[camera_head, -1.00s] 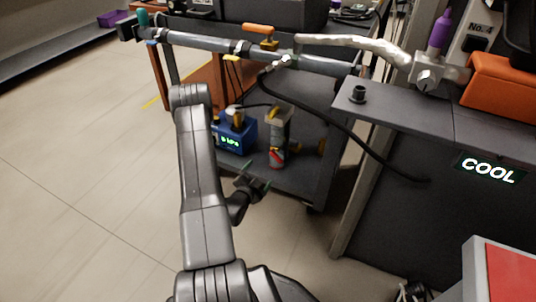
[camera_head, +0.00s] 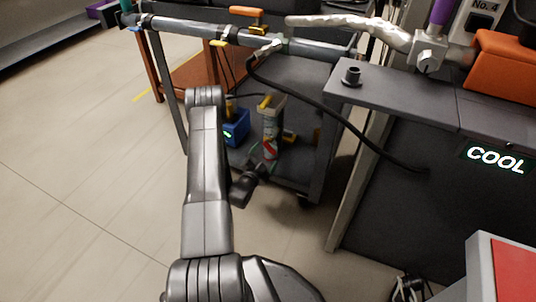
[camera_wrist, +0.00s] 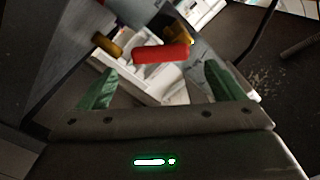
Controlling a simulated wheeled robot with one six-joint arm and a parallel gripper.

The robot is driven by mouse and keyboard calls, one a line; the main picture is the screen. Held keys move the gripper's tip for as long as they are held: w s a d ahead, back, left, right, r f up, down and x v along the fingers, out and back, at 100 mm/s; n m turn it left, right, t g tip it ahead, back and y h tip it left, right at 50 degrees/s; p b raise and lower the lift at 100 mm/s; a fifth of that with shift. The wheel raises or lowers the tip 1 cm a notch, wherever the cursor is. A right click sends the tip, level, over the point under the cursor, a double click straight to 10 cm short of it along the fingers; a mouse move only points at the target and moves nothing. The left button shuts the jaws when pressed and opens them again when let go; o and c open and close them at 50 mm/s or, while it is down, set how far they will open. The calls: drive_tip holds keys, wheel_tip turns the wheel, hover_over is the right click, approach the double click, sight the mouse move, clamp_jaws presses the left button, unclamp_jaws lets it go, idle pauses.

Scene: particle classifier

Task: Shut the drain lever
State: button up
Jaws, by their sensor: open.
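A red lever (camera_wrist: 160,52), which looks like the drain lever, lies almost level in the wrist view, in front of pale parts. In the head view, a grey canister (camera_head: 271,118) on the cart's lower shelf has a red part (camera_head: 269,149) near its lower end. My gripper (camera_wrist: 160,78) is open and empty, with one green finger to each side of the lever's line. The lever appears just beyond the fingertips, with no contact visible. In the head view, my gripper (camera_head: 260,166) is in front of the canister's lower end, small and partly hidden.
A blue box (camera_head: 237,130) with a lit display stands left of the canister, partly behind my arm. A pipe (camera_head: 190,27) with an orange handle (camera_head: 246,12) runs above. A black hose (camera_head: 330,108) hangs to the right. The floor at left is clear.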

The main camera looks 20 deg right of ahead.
sight(269, 148)
drive_tip(key=shift+b+x, duration=0.3)
drive_tip(key=shift+x, duration=1.45)
drive_tip(key=c, duration=1)
drive_tip(key=shift+n, duration=0.3)
drive_tip(key=n+b, duration=0.2)
drive_tip(key=n, duration=0.1)
drive_tip(key=shift+s+r, duration=0.1)
drive_tip(key=shift+r, duration=0.3)
drive_tip(key=shift+r+n, duration=0.25)
drive_tip(key=shift+n, duration=0.95)
drive_tip(key=shift+r+n, duration=0.3)
drive_tip(key=shift+n, duration=0.9)
